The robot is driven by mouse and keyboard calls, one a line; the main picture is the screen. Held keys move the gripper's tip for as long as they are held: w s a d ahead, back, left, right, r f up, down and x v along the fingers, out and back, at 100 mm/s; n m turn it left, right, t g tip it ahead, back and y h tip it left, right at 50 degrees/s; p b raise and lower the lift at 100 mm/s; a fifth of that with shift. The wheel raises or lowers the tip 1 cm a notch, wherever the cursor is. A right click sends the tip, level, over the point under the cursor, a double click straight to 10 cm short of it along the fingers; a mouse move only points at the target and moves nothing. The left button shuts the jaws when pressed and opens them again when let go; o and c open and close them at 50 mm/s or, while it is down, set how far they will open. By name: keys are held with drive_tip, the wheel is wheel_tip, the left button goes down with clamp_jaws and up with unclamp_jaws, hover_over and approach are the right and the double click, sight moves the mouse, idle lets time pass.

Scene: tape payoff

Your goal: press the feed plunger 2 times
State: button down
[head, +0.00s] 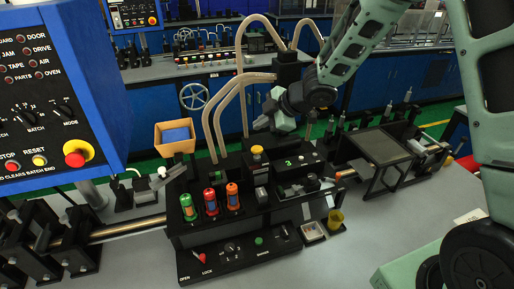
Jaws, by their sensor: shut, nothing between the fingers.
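My gripper (268,122) hangs over the back of the black machine (215,240) at mid-picture, in front of the tan hoses. Its fingers are shut with nothing between them. A yellow round-topped knob (257,150) stands on a black post just below and slightly left of my gripper, and a gap shows between them. It may be the feed plunger, but I see no label to confirm this. A small green digit lights the black box (291,161) right of the knob. How far the knob is pressed cannot be told.
Green, red and orange canisters (211,202) stand at the machine's front left. A control panel (50,110) with a red button fills the left. A tan bin (175,139) stands behind, and tan hoses (215,120) rise near my gripper.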

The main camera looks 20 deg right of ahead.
wheel_tip(320, 180, up, 4)
drive_tip(key=n+p, duration=0.1)
drive_tip(key=n, duration=0.7)
drive_tip(key=n+p, duration=0.2)
drive_tip(key=n, duration=0.6)
drive_tip(key=shift+s+a+f+h, duration=0.1)
drive_tip(key=shift+a+h, duration=0.05)
drive_tip(key=shift+h, duration=0.15)
drive_tip(key=shift+f, duration=0.15)
drive_tip(key=b, duration=0.6)
hover_over(260, 149)
wheel_tip(260, 149, down, 8)
drive_tip(key=shift+r, duration=0.25)
drive_tip(key=shift+f+b, duration=0.55)
drive_tip(key=shift+b, duration=0.3)
drive_tip(key=shift+f+b, duration=0.45)
drive_tip(key=shift+b, duration=0.15)
